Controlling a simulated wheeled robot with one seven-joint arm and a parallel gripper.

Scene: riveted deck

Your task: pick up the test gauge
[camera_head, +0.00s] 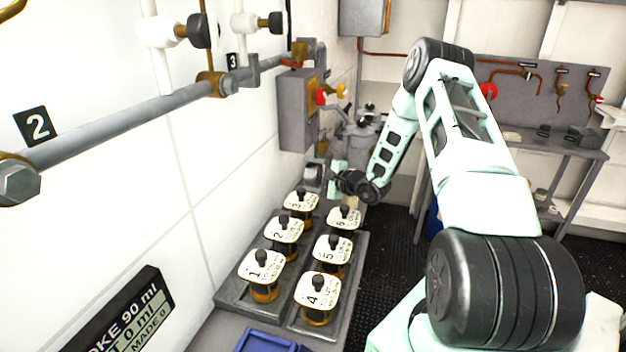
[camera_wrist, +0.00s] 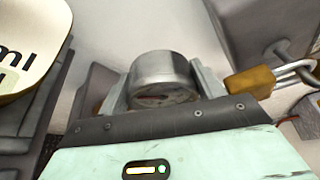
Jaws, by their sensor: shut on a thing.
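The test gauge (camera_wrist: 163,78) is a round grey metal body with a pale dial face, seen close up in the wrist view. My gripper (camera_wrist: 160,85) has one finger on each side of it and is shut on it. In the head view the gauge (camera_head: 312,172) shows as a small grey round shape beside my gripper (camera_head: 336,178), past the far end of the numbered rows. The lower part of the gauge is hidden behind the gripper body in the wrist view. I cannot tell whether it touches anything beneath.
Several numbered units with white plates and black knobs, such as number 4 (camera_head: 318,290), stand on a grey rack (camera_head: 233,296) nearer me. A blue bin (camera_head: 270,341) is at the front. A brass padlock (camera_wrist: 251,82) is close right of the gripper. A pipe (camera_head: 130,119) runs along the left wall.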

